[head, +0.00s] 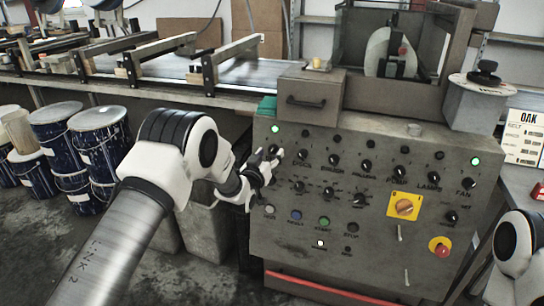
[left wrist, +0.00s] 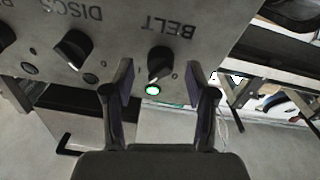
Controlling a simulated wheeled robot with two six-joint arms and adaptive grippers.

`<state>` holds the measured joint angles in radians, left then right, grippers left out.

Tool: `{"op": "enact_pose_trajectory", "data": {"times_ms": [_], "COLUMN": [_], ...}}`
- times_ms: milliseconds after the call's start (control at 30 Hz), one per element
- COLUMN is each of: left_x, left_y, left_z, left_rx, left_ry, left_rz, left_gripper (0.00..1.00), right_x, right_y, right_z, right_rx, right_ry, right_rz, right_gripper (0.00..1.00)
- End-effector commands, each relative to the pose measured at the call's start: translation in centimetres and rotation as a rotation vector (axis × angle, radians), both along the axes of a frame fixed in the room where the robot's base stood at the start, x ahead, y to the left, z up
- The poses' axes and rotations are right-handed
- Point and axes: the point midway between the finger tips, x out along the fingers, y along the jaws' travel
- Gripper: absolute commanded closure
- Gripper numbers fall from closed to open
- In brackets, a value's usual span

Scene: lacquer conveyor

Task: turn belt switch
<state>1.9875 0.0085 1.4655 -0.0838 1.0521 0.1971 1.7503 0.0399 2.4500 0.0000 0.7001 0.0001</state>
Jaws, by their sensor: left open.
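The belt switch (left wrist: 160,62) is a black rotary knob under the upside-down label BELT in the left wrist view. A lit green lamp (left wrist: 152,90) sits beside it, and also shows near the panel's top left in the head view (head: 275,128). My left gripper (left wrist: 162,76) is open, with one finger on each side of the knob in the picture. I cannot tell whether they touch it. In the head view my left gripper (head: 269,160) is at the panel's upper left and hides the BELT label. My right gripper is out of view.
The grey control panel (head: 375,260) carries several other knobs, including the DISCS knob (left wrist: 73,49) nearby. It also has a yellow-plated switch (head: 404,206) and a red button (head: 441,250). A drawer box (head: 312,88) stands above. Paint cans (head: 100,140) stand at left.

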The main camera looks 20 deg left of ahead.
Motion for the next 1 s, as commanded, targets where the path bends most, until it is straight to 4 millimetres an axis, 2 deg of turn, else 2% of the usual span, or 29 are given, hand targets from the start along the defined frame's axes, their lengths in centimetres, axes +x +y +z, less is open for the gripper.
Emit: {"op": "enact_pose_trajectory", "data": {"times_ms": [100,333,367,500,533,1000], "left_x": [1.14,1.33,1.32,1.31,1.31,1.29], "left_y": [-0.08,-0.1,-0.1,-0.1,-0.1,-0.13], "left_z": [-0.06,-0.07,-0.07,-0.07,-0.07,-0.06], "left_rx": [0.0,0.0,0.0,0.0,0.0,-0.054], "left_ry": [0.0,0.002,0.002,0.002,0.002,0.003], "left_rz": [0.0,0.0,0.0,0.0,0.0,0.01], "left_gripper": [0.43,0.43,0.47,0.97,1.0,1.0], "right_x": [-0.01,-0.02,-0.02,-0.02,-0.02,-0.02], "right_y": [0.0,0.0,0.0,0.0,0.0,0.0], "right_z": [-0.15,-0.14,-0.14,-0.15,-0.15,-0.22], "right_rx": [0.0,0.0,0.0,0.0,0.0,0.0], "right_ry": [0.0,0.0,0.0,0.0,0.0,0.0], "right_rz": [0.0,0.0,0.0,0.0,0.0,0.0], "right_gripper": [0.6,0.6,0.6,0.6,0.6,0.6]}}
